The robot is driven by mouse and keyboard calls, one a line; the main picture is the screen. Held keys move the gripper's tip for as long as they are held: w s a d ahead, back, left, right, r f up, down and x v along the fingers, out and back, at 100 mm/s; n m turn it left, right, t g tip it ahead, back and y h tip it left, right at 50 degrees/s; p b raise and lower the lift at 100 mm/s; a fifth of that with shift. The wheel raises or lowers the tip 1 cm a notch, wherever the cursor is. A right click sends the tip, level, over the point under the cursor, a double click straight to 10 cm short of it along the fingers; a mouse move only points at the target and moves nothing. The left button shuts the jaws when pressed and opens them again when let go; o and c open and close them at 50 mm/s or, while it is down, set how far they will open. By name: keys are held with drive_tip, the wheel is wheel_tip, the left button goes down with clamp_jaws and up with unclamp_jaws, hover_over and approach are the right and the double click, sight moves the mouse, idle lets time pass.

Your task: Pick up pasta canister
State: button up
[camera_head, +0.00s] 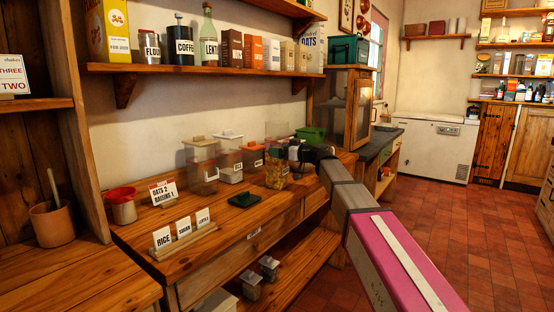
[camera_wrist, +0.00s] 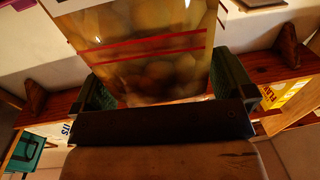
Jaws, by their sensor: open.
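The pasta canister (camera_head: 277,172) is clear, with yellowish pasta in its lower part, and stands upright on the wooden counter in the head view. In the wrist view the canister (camera_wrist: 150,55) fills the upper middle, with red lines across its clear wall and rounded pasta pieces behind them. My gripper (camera_head: 294,152) is at the canister's right side in the head view. In the wrist view its two dark green fingers stand apart, one on each side of the canister. Whether either finger touches the wall is unclear. The canister's top is cut off in the wrist view.
Other clear canisters (camera_head: 202,165) stand to the left, close by. A card rack (camera_head: 183,240) and a red-lidded jar (camera_head: 122,207) are further left. A loaded wall shelf (camera_head: 200,70) runs above.

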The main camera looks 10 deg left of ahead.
drive_tip(key=c, duration=1.1)
drive_tip(key=shift+r, duration=0.1)
